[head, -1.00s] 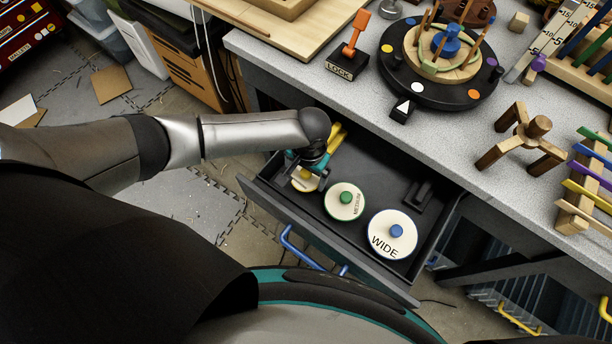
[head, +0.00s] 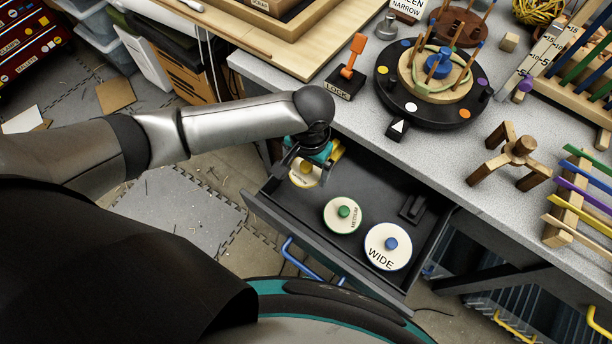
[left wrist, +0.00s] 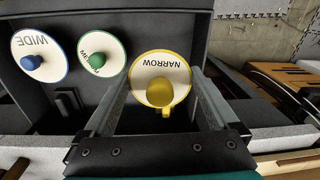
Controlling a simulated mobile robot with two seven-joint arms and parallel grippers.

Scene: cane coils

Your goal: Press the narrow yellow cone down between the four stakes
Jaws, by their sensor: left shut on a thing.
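The narrow yellow cone (left wrist: 147,68) shows in the left wrist view as a pale disc with a yellow rim, the word NARROW and a yellow knob. My left gripper (left wrist: 162,82) is shut on it, one finger on each side. In the head view my left gripper (head: 312,157) is over the left end of the open drawer and partly hides the cone (head: 302,175). Several upright stakes (head: 465,72) stand around a blue knobbed piece (head: 438,66) on the round wooden disc of a black turntable (head: 395,98). My right gripper is not in view.
The drawer (head: 275,222) also holds a green-knobbed MEDIUM disc (head: 342,224) and a blue-knobbed WIDE disc (head: 388,258). On the bench, an orange-handled LOCK block (head: 345,82) stands left of the turntable and a wooden tripod (head: 520,150) right of it.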

